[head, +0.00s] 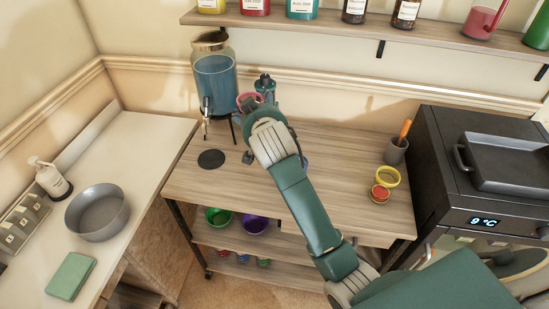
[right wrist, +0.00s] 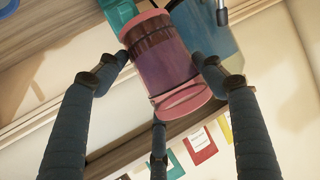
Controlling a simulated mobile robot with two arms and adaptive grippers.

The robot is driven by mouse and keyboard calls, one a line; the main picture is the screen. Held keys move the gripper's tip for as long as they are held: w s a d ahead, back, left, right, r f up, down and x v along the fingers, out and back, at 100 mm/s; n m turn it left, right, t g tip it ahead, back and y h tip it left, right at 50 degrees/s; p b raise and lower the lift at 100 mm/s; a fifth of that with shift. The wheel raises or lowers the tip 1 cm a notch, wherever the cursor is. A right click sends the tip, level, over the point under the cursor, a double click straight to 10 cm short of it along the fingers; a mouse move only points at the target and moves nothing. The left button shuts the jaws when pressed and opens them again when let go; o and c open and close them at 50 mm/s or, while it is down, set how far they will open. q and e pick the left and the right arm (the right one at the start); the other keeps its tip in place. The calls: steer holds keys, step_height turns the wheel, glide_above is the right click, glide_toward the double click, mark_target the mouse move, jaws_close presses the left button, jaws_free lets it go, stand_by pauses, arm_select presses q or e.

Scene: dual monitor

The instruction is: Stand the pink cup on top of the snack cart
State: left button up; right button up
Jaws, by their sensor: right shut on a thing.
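The pink cup (right wrist: 165,65) is a see-through pink cylinder between the fingers of my right gripper (right wrist: 163,72) in the right wrist view. Its open rim faces the wall shelf. In the head view the pink cup (head: 246,99) shows only in part, behind my right gripper (head: 257,91), which is shut on it. Both are over the back left of the snack cart's wooden top (head: 325,170). The cup's base is hidden in the head view, and I cannot tell whether it touches the top. My left gripper is out of view.
A blue drink dispenser (head: 214,80) stands at the cart's back left, close to the cup. A black disc (head: 211,159) lies in front. A grey cup (head: 396,151) and yellow ring (head: 387,177) are at the right. The top's middle is largely clear. A wall shelf (head: 340,25) hangs above.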

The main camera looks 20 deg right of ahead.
steer(key=f, duration=0.5)
steer(key=a+f, duration=0.1)
steer(key=f, duration=0.1)
steer(key=shift+s+f+p, duration=0.2)
steer(key=shift+s+p, duration=0.1)
steer(key=shift+p, duration=0.05)
step_height(320, 180, down, 12)
steer(key=shift+w+d, duration=0.15)
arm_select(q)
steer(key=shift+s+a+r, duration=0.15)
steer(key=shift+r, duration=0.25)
arm_select(e)
steer(key=shift+f, duration=0.2)
steer(key=o, duration=1.9)
steer(key=shift+c, duration=0.2)
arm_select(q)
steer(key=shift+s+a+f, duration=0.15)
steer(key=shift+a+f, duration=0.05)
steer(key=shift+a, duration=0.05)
